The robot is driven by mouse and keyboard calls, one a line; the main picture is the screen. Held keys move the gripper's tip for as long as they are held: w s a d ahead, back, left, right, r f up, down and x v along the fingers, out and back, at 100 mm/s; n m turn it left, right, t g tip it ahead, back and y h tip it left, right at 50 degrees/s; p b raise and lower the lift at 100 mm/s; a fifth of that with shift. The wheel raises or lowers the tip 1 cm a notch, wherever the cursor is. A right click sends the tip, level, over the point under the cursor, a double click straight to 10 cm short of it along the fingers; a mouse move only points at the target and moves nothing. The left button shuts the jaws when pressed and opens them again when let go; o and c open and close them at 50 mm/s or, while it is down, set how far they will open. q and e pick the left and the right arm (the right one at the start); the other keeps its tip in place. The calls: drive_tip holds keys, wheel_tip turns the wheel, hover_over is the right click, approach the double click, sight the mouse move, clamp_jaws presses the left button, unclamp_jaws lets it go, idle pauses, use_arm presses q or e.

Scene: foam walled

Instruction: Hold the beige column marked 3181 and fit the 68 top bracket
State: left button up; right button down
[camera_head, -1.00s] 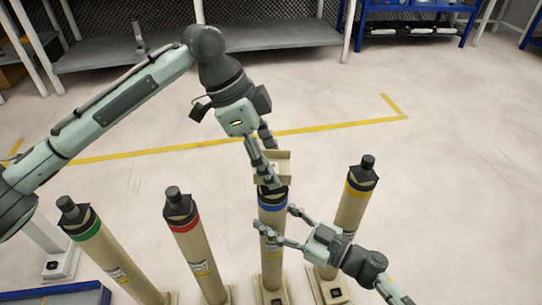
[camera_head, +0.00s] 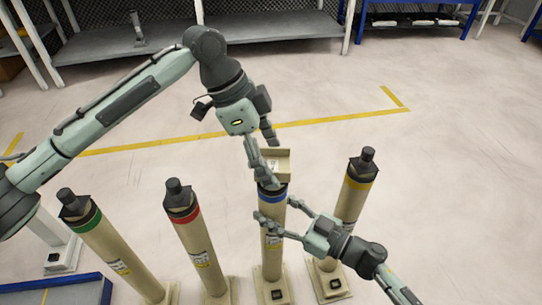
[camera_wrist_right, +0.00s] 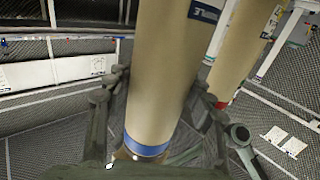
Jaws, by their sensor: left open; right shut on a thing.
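The beige column with the blue band (camera_head: 273,253) stands upright on a square base. Its label is too small to read. My right gripper (camera_head: 275,209) is shut on it below the band, with a finger on each side. The right wrist view shows this column (camera_wrist_right: 163,80) between the fingers, its blue band low in the picture. A beige, box-like top bracket (camera_head: 278,160) is at the column's top; its number cannot be read. My left gripper (camera_head: 266,157) is open at the bracket, one finger in front of it. Whether the bracket is fully seated is hidden.
Similar columns stand alongside with dark caps: green-banded (camera_head: 113,249), red-banded (camera_head: 197,240) and yellow-banded (camera_head: 351,205). A blue-edged surface (camera_head: 58,284) is at the lower left. Grey shelving (camera_head: 165,50) stands at the back. The floor behind the columns is clear.

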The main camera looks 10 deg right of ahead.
use_arm(q)
drive_tip(key=shift+r, duration=0.1)
drive_tip(key=v, duration=1.2)
use_arm(e)
drive_tip(key=c, duration=0.5)
unclamp_jaws()
drive_tip(key=shift+c, duration=0.2)
